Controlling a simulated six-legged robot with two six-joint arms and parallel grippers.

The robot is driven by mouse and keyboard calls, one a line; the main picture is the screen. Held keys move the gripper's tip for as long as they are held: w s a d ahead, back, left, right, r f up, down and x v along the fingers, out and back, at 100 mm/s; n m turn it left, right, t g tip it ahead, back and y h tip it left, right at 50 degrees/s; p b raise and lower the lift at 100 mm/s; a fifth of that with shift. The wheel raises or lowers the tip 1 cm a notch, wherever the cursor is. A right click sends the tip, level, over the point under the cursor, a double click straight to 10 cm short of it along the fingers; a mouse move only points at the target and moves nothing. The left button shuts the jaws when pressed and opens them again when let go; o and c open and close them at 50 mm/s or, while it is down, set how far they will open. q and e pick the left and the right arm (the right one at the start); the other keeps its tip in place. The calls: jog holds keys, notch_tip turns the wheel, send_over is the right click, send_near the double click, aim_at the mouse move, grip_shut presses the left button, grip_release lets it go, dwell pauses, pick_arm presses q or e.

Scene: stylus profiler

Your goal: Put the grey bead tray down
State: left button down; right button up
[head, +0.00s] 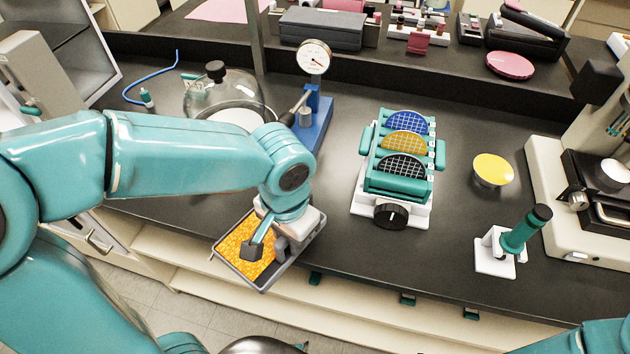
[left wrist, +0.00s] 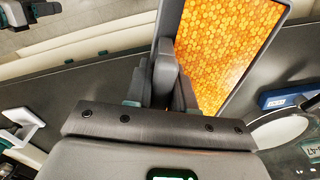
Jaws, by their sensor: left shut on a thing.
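The grey bead tray (head: 264,286) is a shallow rectangular tray full of orange beads. In the head view it is at the lower middle, over the front edge of the dark bench. My left gripper (head: 266,249) is shut on the tray's wall, with one finger over the beads. In the left wrist view the tray (left wrist: 277,38) runs up from the gripper fingers (left wrist: 172,85), and its beads show on the right. I cannot tell whether the tray touches the bench. My right gripper is not in view.
A blue dial gauge stand (head: 318,115) and a glass dome (head: 225,95) stand behind the tray. A teal wafer rack (head: 398,180) is to the right, then a yellow disc (head: 493,169) and a green-handled tool (head: 524,229). The bench (head: 330,225) between tray and rack is clear.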

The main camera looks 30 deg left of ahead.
pick_arm(q)
jog(key=w, duration=0.3)
jog(key=w+a+p, duration=0.1)
jog(key=w, duration=0.3)
jog(key=w+a+p, duration=0.1)
jog(key=w, duration=0.2)
jog(key=shift+w+a, duration=0.25)
jog(key=shift+w, duration=0.05)
jog(key=shift+w+a+f+p, duration=0.1)
jog(key=shift+w+a+p, duration=0.05)
jog(key=shift+w+p, duration=0.15)
jog(key=f, duration=0.2)
jog(key=shift+s+a+f, duration=0.15)
jog(key=shift+s+f, duration=0.05)
jog(key=shift+f, duration=0.15)
jog(key=shift+w+f, duration=0.2)
jog(key=shift+f, duration=0.15)
jog(key=shift+s, duration=0.15)
jog(key=shift+f, duration=0.15)
jog(key=c, duration=1.2)
grip_release()
jog(key=shift+o, duration=1.2)
